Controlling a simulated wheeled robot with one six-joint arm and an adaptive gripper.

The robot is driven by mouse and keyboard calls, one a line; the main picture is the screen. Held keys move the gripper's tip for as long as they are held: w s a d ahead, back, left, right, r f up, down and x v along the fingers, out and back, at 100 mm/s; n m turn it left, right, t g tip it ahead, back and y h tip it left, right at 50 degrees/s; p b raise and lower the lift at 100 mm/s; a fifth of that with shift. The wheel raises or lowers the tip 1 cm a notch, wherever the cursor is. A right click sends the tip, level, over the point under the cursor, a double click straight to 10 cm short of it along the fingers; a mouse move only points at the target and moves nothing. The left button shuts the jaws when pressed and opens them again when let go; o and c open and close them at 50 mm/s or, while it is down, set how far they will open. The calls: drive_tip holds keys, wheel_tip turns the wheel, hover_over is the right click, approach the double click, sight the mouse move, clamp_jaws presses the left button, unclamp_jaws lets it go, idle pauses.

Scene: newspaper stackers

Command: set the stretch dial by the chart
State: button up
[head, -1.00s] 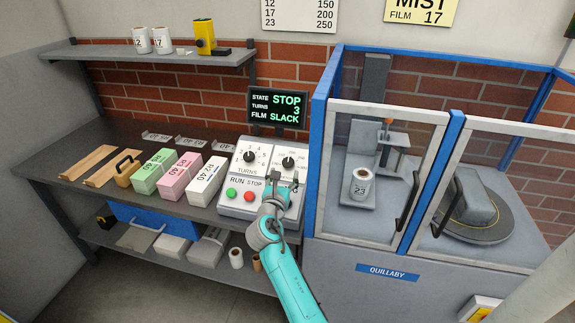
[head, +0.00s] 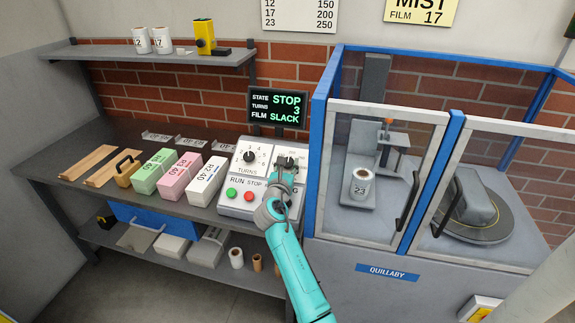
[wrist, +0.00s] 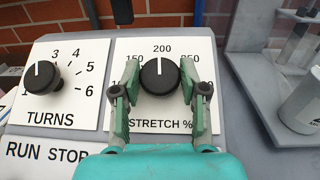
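The stretch dial is a black knob (wrist: 158,76) on a white plate marked 150, 200 and 250. Its white pointer line stands nearly straight up, toward 200. My gripper (wrist: 157,92) is open, with one finger on each side of the knob; I cannot tell whether they touch it. In the head view my gripper (head: 286,174) is over the right dial of the control box and partly hides it. The wall chart (head: 300,14) pairs 12 with 150, 17 with 200 and 23 with 250. A yellow sign (head: 421,11) reads MIST, FILM 17.
The turns dial (wrist: 42,77) is just left. Green (head: 232,193) and red (head: 250,195) buttons sit below it. The display (head: 277,108) reads STOP, 3, SLACK. The blue-framed machine (head: 455,120) stands close right, with a roll marked 23 (head: 361,187) inside.

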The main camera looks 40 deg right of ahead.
drive_tip(key=shift+c, duration=0.4)
drive_tip(key=shift+m+g, duration=0.4)
drive_tip(key=shift+w+m+h, duration=0.1)
drive_tip(key=shift+m+h, duration=0.3)
drive_tip(key=m+g+h, duration=0.1)
drive_tip(key=m+g, duration=0.3)
drive_tip(key=shift+w+a, duration=0.1)
drive_tip(key=shift+w, duration=0.05)
drive_tip(key=m+g, duration=0.6)
drive_tip(key=shift+w+g, duration=0.1)
drive_tip(key=shift+g, duration=0.2)
drive_tip(key=shift+m, duration=0.5)
drive_tip(key=o, duration=1.1)
